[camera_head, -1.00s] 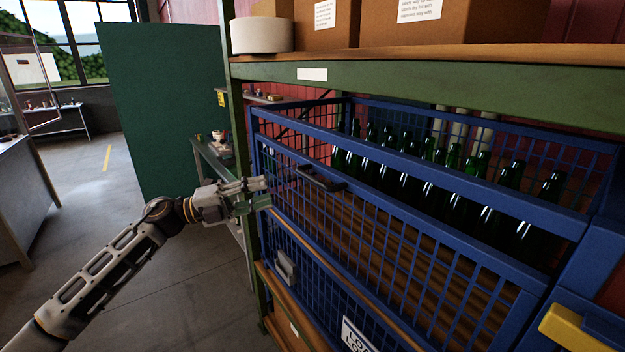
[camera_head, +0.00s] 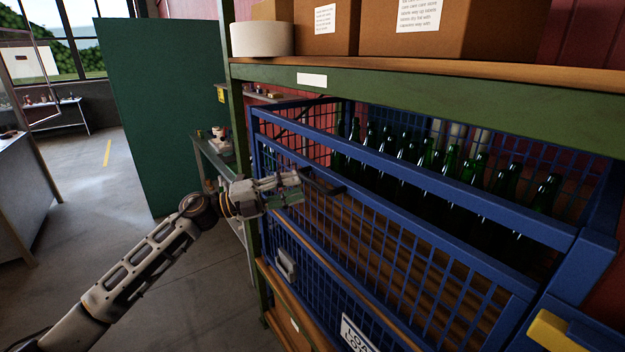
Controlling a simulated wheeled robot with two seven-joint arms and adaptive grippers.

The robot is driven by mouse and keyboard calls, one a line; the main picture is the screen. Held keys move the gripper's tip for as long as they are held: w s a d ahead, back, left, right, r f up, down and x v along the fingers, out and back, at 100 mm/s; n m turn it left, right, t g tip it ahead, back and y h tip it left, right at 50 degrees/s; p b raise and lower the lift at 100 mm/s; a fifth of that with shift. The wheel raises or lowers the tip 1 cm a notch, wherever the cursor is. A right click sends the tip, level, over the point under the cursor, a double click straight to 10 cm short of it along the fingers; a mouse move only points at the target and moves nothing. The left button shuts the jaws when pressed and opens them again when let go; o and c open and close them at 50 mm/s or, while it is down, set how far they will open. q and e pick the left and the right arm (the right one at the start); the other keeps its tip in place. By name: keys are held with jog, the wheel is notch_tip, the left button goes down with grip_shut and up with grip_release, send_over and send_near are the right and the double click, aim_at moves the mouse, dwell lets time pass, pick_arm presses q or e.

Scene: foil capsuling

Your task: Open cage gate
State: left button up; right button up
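A blue wire cage (camera_head: 420,167) stands on a shelf, with several dark green bottles (camera_head: 400,160) inside. Its front gate (camera_head: 380,245) is a blue mesh panel, and it looks closed. A dark bar handle (camera_head: 322,184) sits near the gate's upper left. My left gripper (camera_head: 298,188) is at the left end of this handle, its fingers pointing right. The fingers look apart, but I cannot tell whether the handle lies between them or is touched. My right gripper is not in view.
A green shelf frame (camera_head: 420,88) runs above the cage and carries cardboard boxes (camera_head: 415,28) and a white roll (camera_head: 262,39). A grey latch (camera_head: 285,264) is low on the cage front. Open floor lies left.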

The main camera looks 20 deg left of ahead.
aim_at(313, 183)
pick_arm(q)
jog(key=p+x, duration=0.1)
jog(key=x, duration=0.2)
jog(key=shift+w+d+r, duration=0.1)
jog(key=shift+d+r, duration=0.1)
jog(key=shift+p+x, duration=0.45)
jog(key=shift+x, duration=0.65)
jog(key=shift+f, duration=0.1)
grip_shut()
